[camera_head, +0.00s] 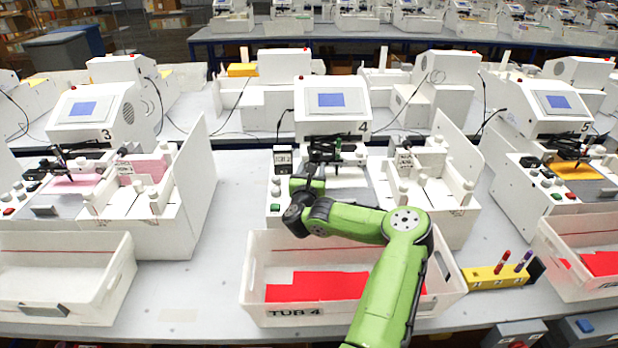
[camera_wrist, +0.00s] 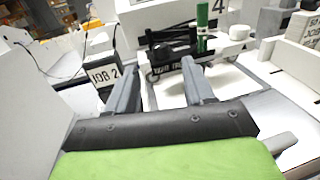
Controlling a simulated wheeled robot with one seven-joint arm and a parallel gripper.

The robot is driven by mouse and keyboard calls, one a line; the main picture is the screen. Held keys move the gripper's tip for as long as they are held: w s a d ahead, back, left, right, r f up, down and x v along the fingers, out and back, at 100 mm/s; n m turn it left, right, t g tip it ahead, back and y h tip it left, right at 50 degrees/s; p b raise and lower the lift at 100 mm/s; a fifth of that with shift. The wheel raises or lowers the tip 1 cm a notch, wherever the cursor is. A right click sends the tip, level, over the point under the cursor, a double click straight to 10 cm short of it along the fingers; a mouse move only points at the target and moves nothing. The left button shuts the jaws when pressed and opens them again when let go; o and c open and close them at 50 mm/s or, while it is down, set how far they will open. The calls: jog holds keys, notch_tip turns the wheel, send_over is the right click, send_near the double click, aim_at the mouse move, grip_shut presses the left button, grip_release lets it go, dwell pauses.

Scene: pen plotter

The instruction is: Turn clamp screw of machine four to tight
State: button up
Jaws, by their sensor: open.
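Machine four (camera_head: 337,97) stands in the middle of the head view, with a blue screen and the number 4. Its pen carriage shows in the wrist view with an upright green pen (camera_wrist: 202,27) and a dark round knob (camera_wrist: 163,50), which looks like the clamp screw. The knob's turned position is unclear. My gripper (camera_wrist: 161,68) is open and empty, its fingertips in front of the carriage and apart from the knob. In the head view my arm partly covers the machine's front.
A JOB 2 box (camera_wrist: 105,76) is left of my fingers. A white tub marked TUB 4 (camera_head: 272,312) with red sheets lies below my arm. A yellow pen rack (camera_head: 480,281) is to its right. A white walled fixture (camera_head: 450,205) stands right of the carriage.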

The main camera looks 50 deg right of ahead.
jog(key=v, duration=0.6)
jog(key=shift+r+p, duration=0.1)
jog(key=shift+p, duration=0.3)
